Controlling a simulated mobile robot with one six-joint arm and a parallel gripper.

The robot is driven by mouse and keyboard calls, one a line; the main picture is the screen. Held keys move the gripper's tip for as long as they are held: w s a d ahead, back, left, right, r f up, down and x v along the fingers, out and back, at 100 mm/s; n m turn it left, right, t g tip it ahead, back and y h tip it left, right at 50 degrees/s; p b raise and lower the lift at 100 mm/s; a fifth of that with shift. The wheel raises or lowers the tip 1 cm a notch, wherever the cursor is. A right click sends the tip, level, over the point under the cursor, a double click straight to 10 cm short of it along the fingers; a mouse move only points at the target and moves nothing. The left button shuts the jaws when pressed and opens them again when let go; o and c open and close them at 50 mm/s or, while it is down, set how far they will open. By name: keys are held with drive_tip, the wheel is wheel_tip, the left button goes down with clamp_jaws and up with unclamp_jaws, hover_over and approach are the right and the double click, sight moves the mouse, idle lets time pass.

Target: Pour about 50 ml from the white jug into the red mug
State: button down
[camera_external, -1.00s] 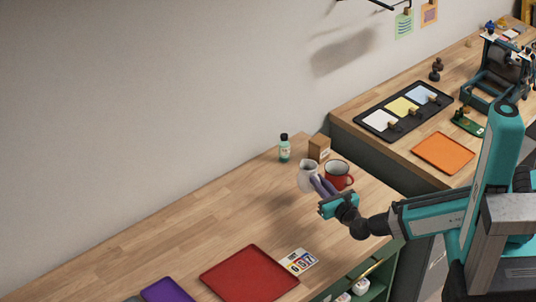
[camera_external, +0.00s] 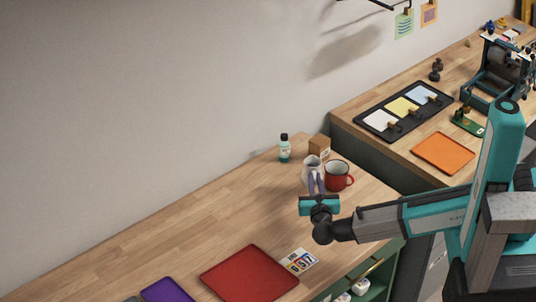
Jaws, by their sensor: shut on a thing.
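The white jug (camera_external: 312,165) is near the far right end of the wooden worktop, just left of the red mug (camera_external: 340,179). My gripper (camera_external: 316,184) is shut on the jug from the front, its fingers covering the jug's lower front part. The jug looks close to upright; whether its base touches the worktop is hidden. The red mug stands upright with its handle to the right and its pale inside showing. The jug and mug overlap slightly in this view, so I cannot tell if they touch. The liquid level in either is not visible.
A small brown box (camera_external: 319,146) and a green bottle with a black cap (camera_external: 284,149) stand behind the jug. A red tray (camera_external: 249,276) and a small number card (camera_external: 299,261) lie nearer the front. The worktop's left stretch is clear.

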drive_tip(key=shift+s+a+f+m+g+h+p, duration=0.15)
drive_tip(key=shift+s+a+f+m+g+h, duration=0.2)
drive_tip(key=shift+s+m+h, duration=0.85)
drive_tip(key=shift+s+a+f+m+g+h+p, duration=0.15)
drive_tip(key=shift+s+f+m+h, duration=0.45)
drive_tip(key=shift+h, duration=1.2)
drive_tip(key=shift+s+a+f+m+g+h+p, duration=0.15)
drive_tip(key=shift+s+m+h, duration=0.4)
drive_tip(key=shift+m+h, duration=0.75)
drive_tip(key=shift+s+a+f+m+g+h, duration=0.1)
drive_tip(key=shift+s+m+g+h, duration=0.05)
drive_tip(key=shift+s+h, duration=0.3)
drive_tip(key=shift+s+f+m+g+h, duration=0.15)
drive_tip(key=shift+s+h, duration=0.15)
drive_tip(key=shift+h, duration=0.15)
drive_tip(key=shift+r, duration=0.1)
